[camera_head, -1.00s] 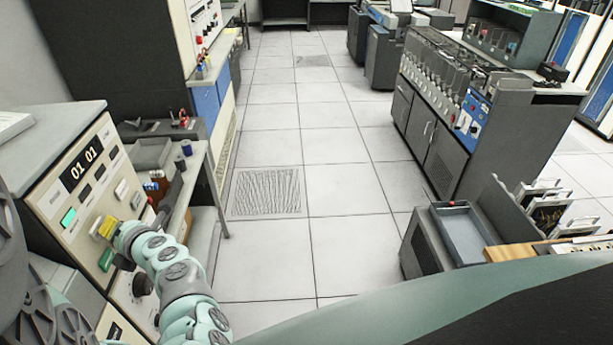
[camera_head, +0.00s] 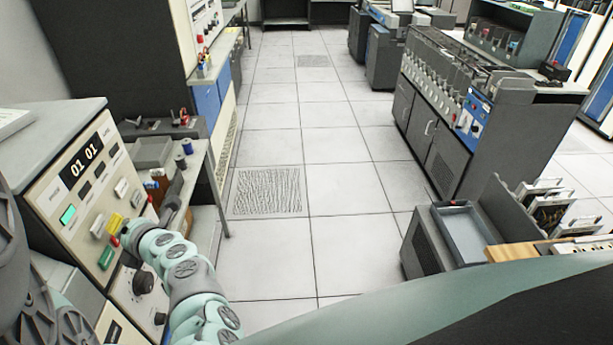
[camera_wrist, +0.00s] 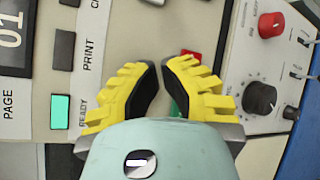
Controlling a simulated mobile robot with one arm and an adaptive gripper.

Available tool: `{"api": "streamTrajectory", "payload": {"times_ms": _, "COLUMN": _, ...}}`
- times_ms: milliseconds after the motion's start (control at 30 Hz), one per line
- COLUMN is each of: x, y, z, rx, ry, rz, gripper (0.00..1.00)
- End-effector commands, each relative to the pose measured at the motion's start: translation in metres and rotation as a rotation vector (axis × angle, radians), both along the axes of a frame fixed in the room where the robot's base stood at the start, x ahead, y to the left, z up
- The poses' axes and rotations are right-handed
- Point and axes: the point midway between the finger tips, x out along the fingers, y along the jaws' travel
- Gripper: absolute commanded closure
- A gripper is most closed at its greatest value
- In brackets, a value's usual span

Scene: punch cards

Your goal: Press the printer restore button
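The cream printer panel (camera_head: 60,190) stands at the left, with a "01 01" display and several buttons. A lit green button (camera_head: 67,215) lies low on its left; it shows beside "READY" in the wrist view (camera_wrist: 60,111). My gripper (camera_head: 113,222) is in front of the panel's lower right. In the wrist view its yellow fingers (camera_wrist: 159,66) converge, tips almost together and holding nothing. A red button (camera_wrist: 190,56) shows just past the right fingertip. A green button (camera_wrist: 176,107) is partly hidden between the fingers. I cannot read a restore label. Contact cannot be told.
A red knob (camera_wrist: 271,25), a black knob (camera_wrist: 259,98) and small switches lie right of the fingers in the wrist view. A table with grey boxes (camera_head: 152,151) stands beyond the printer.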

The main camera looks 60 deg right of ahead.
Motion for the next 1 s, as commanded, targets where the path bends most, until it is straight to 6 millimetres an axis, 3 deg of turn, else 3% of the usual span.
{"api": "streamTrajectory", "payload": {"times_ms": 167, "x": -0.004, "y": -0.004, "z": -0.001, "rx": 0.0, "ry": 0.0, "rz": -0.006, "gripper": 1.0}}
{"api": "streamTrajectory", "payload": {"times_ms": 633, "x": -0.038, "y": -0.031, "z": -0.002, "rx": 0.0, "ry": 0.002, "rz": -0.007, "gripper": 1.0}}
{"api": "streamTrajectory", "payload": {"times_ms": 1000, "x": -0.041, "y": -0.033, "z": 0.0, "rx": 0.001, "ry": 0.002, "rz": -0.006, "gripper": 1.0}}
